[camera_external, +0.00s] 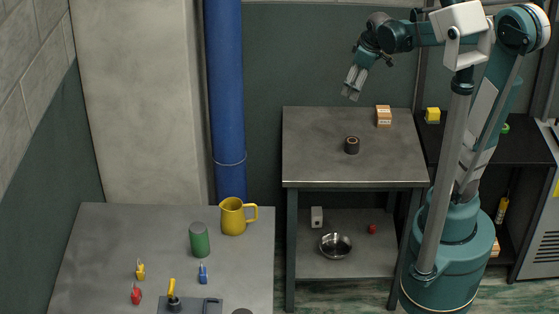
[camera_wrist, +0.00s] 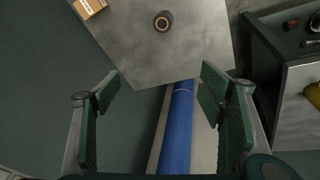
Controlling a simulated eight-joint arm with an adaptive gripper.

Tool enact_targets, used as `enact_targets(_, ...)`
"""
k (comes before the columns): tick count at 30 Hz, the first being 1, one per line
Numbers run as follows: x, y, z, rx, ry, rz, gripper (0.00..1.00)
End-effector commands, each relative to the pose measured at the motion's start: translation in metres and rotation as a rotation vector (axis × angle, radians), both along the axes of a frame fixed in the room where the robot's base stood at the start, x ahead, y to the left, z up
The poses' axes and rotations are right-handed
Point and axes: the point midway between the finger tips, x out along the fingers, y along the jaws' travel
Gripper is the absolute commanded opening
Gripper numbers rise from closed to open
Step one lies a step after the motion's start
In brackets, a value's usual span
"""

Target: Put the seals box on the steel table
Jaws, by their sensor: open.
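A small orange-brown box with a white label (camera_external: 384,116), which looks like the seals box, stands on the back right of the grey steel-topped table with a lower shelf (camera_external: 315,150). I cannot read its label. In the wrist view the box (camera_wrist: 88,7) is at the top left, cut by the frame edge, on the same tabletop (camera_wrist: 190,55). My gripper (camera_external: 354,88) is open and empty, high above the table's back edge and left of the box. Its two spread fingers also show in the wrist view (camera_wrist: 160,92).
A dark ring-shaped roll (camera_external: 351,145) stands mid-table. A metal bowl (camera_external: 336,245) is on the lower shelf. A dark rack at right holds a yellow box (camera_external: 432,115). The front-left table (camera_external: 110,235) carries a yellow jug (camera_external: 232,216) and green can (camera_external: 199,239). A blue pipe (camera_external: 225,100) rises behind.

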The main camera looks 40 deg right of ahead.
Motion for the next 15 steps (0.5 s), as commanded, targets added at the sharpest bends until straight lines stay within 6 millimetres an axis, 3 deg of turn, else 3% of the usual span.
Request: enact_targets(15,-0.060,0.079,0.017,0.081,-0.138,-0.125,0.69)
